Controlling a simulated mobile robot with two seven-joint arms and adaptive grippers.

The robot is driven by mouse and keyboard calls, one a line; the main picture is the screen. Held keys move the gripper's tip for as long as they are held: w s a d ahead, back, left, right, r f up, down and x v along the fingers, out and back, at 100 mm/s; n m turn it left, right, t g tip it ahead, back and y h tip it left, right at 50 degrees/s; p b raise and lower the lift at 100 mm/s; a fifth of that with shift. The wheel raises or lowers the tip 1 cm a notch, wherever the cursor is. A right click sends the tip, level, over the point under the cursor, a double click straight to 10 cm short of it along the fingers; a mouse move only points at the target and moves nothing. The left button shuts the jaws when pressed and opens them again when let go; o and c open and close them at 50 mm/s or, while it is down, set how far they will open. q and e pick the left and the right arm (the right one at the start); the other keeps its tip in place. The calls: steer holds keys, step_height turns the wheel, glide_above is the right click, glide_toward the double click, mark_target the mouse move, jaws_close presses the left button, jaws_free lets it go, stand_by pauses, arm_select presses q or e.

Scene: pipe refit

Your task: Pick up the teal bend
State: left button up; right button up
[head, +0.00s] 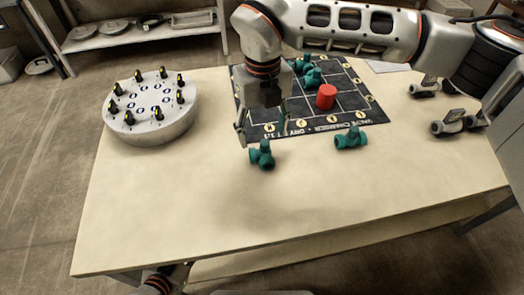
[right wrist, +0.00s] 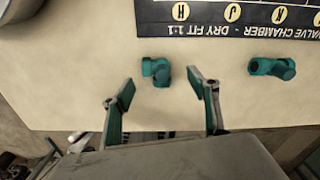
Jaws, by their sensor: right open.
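A teal pipe fitting (head: 262,154) with short stubs lies on the bare table in front of the dark mat. It also shows in the right wrist view (right wrist: 156,70), just beyond the fingertips and roughly between their lines. A second teal fitting (head: 351,138) lies to its right at the mat's front edge, and shows in the right wrist view (right wrist: 272,67). I cannot tell for sure which is the bend. My right gripper (head: 262,122) is open and empty above the table, close behind the nearer fitting; its fingers also show in the wrist view (right wrist: 162,88). My left gripper is not visible.
The dark labelled mat (head: 298,126) holds a red cylinder (head: 326,97) and more teal fittings (head: 312,78). A round white stand (head: 150,125) with several black-and-yellow pegs is at left. Grey fittings (head: 447,123) lie at right. The table's front is clear.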

mark_target(261, 144)
steer(key=shift+s+f, duration=0.25)
steer(key=shift+f, duration=0.7)
steer(key=shift+s+a+f, duration=0.1)
steer(key=shift+a+f, duration=0.05)
steer(key=shift+f, duration=1.05)
steer(key=shift+s+a+f, duration=0.1)
steer(key=shift+f, duration=1.05)
steer(key=c, duration=1.2)
